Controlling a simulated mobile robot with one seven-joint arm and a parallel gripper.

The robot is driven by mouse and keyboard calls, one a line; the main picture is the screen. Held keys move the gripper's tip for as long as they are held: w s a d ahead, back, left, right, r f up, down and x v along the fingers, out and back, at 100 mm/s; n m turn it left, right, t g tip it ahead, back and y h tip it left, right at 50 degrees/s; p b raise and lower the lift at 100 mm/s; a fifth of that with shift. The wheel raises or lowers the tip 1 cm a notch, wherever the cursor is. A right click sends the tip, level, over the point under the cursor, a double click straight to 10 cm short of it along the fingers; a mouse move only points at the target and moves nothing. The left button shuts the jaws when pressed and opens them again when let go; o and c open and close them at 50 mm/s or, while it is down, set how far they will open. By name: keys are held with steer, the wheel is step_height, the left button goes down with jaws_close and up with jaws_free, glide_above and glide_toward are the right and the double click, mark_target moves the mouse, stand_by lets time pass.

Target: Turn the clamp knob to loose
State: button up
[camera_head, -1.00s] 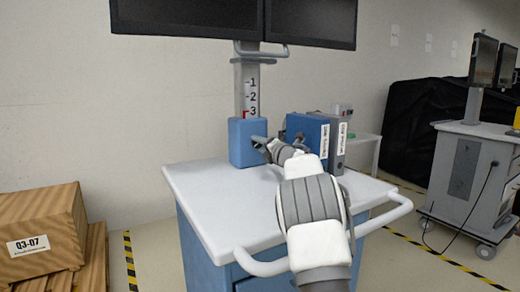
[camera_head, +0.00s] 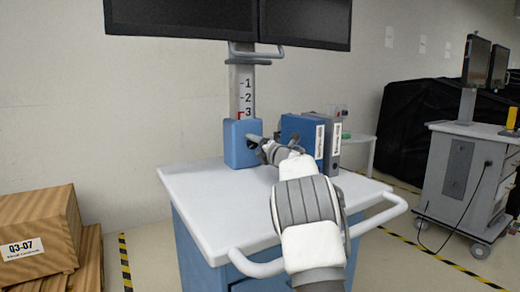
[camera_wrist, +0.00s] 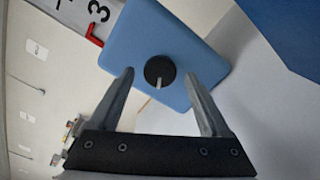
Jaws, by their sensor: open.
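The clamp knob (camera_wrist: 160,71) is a round black knob with a pale pointer line, on the face of a blue clamp block (camera_wrist: 125,45). In the wrist view the pointer is aimed toward my gripper. The blue block (camera_head: 238,145) stands at the foot of the numbered post on the cart. My gripper (camera_wrist: 160,78) is open, with one finger on either side of the knob in the picture. I cannot tell if the fingertips touch it. In the head view my gripper (camera_head: 258,143) is at the block's face and the knob is hidden.
The white cart top (camera_head: 215,195) is mostly clear. Binders (camera_head: 305,135) stand close right of my gripper. The numbered post (camera_head: 243,90) carries monitors (camera_head: 230,20) above. A push handle (camera_head: 375,220) curves round the cart's right side. Cardboard boxes (camera_head: 40,225) stand at left.

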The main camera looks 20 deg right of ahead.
steer(key=s+d, duration=0.1)
steer(key=s, duration=0.4)
steer(key=s+d, duration=0.1)
steer(key=s, duration=0.5)
steer(key=s+d+p, duration=0.1)
steer(key=s, duration=0.5)
steer(key=shift+d, duration=0.15)
steer(key=shift+s, duration=0.1)
